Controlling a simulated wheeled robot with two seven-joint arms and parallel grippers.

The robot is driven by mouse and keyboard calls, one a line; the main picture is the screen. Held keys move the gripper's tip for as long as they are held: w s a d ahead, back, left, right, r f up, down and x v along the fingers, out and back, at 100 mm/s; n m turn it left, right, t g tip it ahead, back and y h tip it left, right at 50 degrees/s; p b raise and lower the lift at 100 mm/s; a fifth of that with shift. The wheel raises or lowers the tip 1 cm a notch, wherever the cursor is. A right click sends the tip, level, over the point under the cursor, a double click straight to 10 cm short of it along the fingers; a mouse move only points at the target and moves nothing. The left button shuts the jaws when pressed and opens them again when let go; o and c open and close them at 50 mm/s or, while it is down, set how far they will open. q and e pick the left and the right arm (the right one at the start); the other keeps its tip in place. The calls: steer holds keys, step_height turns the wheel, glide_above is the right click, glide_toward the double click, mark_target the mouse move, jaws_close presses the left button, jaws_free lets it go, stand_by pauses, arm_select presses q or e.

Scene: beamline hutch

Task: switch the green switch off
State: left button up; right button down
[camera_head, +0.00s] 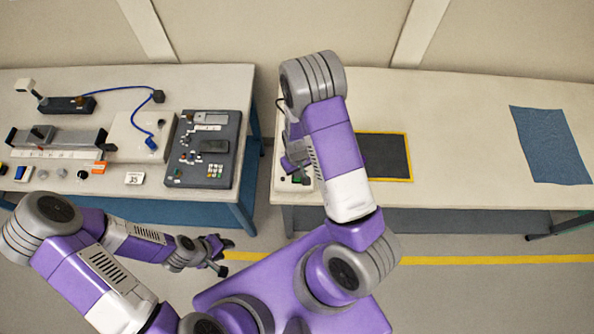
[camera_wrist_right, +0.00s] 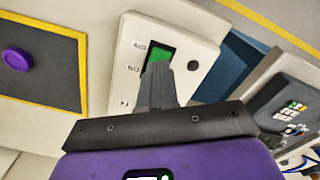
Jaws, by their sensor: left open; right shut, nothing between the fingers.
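The green switch (camera_wrist_right: 159,50) is a rocker on a white box, seen in the right wrist view with OFF and ON labels beside it. In the head view the white box (camera_head: 283,160) is at the left end of the right table, mostly hidden by my right arm. My right gripper (camera_wrist_right: 160,68) is shut and empty. Its fingertips overlap the lower end of the green switch in the wrist view; I cannot tell whether they touch it. My left gripper (camera_head: 220,255) is open and empty, low in front of the left table.
A dark round knob (camera_wrist_right: 193,65) is beside the switch. A dark mat with yellow border (camera_head: 394,180) lies right of the box; a purple disc (camera_wrist_right: 17,58) is on it. The left table holds a control panel (camera_head: 207,150). A blue cloth (camera_head: 550,145) lies far right.

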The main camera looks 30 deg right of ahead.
step_height(320, 180, up, 5)
steer(key=p, duration=0.3)
steer(key=shift+f, duration=0.15)
stand_by(0.5)
steer(key=s+a+f+m+y, duration=0.2)
steer(key=s+a+f+y, duration=0.2)
steer(key=s+a, duration=0.75)
step_height(320, 180, down, 15)
steer(key=a+b, duration=0.1)
steer(key=b, duration=1.4)
steer(key=shift+w+a+t, duration=0.2)
steer(key=shift+w+t, duration=0.1)
steer(key=shift+w, duration=0.05)
